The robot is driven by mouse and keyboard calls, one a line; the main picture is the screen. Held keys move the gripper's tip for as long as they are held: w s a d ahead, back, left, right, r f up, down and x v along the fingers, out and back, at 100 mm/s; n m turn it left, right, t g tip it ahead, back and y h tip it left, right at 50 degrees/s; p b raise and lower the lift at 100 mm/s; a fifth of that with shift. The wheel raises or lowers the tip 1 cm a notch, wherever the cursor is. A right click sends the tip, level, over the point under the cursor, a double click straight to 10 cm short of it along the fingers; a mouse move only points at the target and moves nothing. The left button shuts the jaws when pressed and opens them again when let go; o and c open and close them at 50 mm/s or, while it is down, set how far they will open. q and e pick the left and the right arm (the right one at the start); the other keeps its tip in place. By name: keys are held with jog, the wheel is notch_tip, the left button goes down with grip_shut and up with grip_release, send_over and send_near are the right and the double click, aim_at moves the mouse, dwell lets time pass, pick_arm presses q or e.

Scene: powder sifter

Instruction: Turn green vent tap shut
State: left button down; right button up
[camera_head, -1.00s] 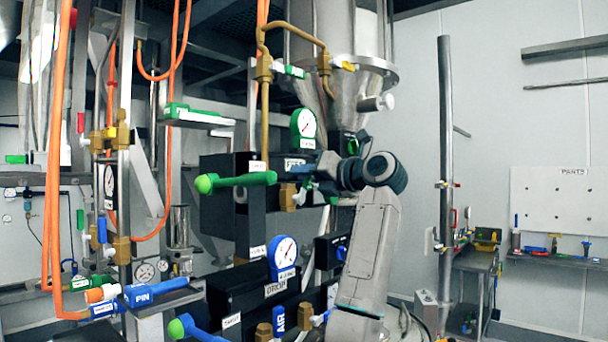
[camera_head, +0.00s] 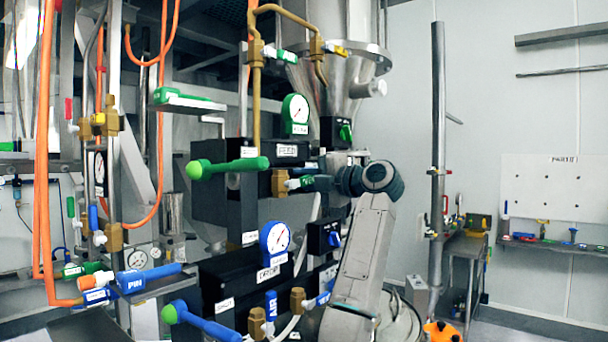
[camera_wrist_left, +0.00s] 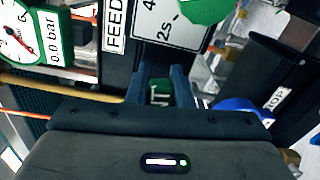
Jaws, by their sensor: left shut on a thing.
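The green vent tap (camera_head: 293,184) sits on a brass valve body (camera_head: 279,183) at the right end of the upper black box, under the green-rimmed gauge. My left gripper (camera_head: 311,183) reaches it from the right and is shut on its handle. In the left wrist view the green handle (camera_wrist_left: 160,96), with the letters "NT" showing, lies between the two blue-grey fingers (camera_wrist_left: 163,82). The fingers and the dark gripper body hide part of the handle. My right gripper is not in view.
The green-rimmed gauge (camera_head: 296,113) and a black box with a green knob (camera_head: 345,131) are close above. A blue knob (camera_head: 334,239) is below. A large green lever (camera_head: 228,168) sticks out left. Orange hoses (camera_head: 43,150) hang far left.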

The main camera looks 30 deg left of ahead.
pick_arm(q)
jog(key=shift+f+m, duration=0.5)
jog(key=shift+m, duration=0.4)
jog(key=c, duration=1.3)
grip_release()
jog(key=shift+d, duration=0.1)
jog(key=d+b, duration=0.1)
jog(key=d, duration=0.2)
jog(key=d+b, duration=0.1)
jog(key=d, duration=0.3)
jog(key=d+b, duration=0.2)
jog(key=d, duration=0.1)
jog(key=shift+s+d, duration=0.3)
jog(key=shift+s, duration=0.05)
